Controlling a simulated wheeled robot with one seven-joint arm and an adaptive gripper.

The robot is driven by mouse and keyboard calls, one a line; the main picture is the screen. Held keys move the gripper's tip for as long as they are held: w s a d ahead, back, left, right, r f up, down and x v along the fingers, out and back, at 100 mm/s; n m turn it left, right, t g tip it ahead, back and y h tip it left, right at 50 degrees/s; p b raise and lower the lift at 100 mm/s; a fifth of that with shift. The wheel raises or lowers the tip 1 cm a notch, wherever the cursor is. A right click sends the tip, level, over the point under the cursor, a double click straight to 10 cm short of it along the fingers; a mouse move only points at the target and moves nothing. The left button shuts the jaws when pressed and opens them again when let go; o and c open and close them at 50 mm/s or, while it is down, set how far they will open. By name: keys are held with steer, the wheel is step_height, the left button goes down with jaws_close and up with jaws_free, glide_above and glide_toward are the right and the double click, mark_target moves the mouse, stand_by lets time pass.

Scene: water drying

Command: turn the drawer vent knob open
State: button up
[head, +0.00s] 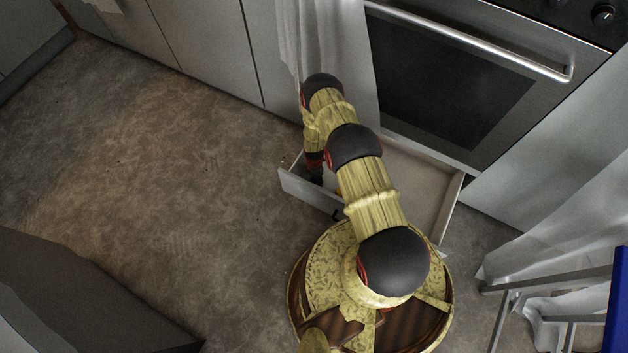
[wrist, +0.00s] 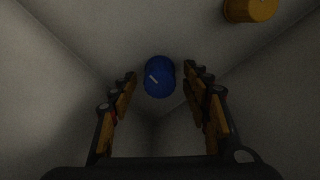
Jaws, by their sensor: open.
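The open drawer (head: 451,204) is pulled out below the oven, and my arm reaches down into its left end. In the wrist view a blue round knob (wrist: 159,82) with a short white slanted mark sits inside the drawer, low in a corner where pale walls meet. My gripper (wrist: 160,73) is open, with one finger on each side of the knob in the picture. The fingers look apart from the knob; I cannot tell the depth left between them. In the head view my arm hides the knob and most of the gripper.
A yellow-orange round object (wrist: 250,9) lies right of the knob. The oven (head: 455,85) with its bar handle stands behind the drawer, and a pale curtain (head: 330,45) hangs left of it. A blue-topped metal frame (head: 617,300) stands at right. The floor (head: 180,190) at left is clear.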

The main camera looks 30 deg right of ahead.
steer(key=shift+f, duration=0.1)
steer(key=shift+c, duration=0.9)
steer(key=c, duration=1)
steer(key=shift+m, duration=0.3)
steer(key=m, duration=0.3)
steer(key=shift+m, duration=0.3)
steer(key=m, duration=0.4)
steer(key=shift+w+m, duration=0.15)
steer(key=shift+m, duration=0.15)
steer(key=m, duration=0.4)
steer(key=shift+d+m, duration=0.1)
steer(key=shift+m, duration=2.4)
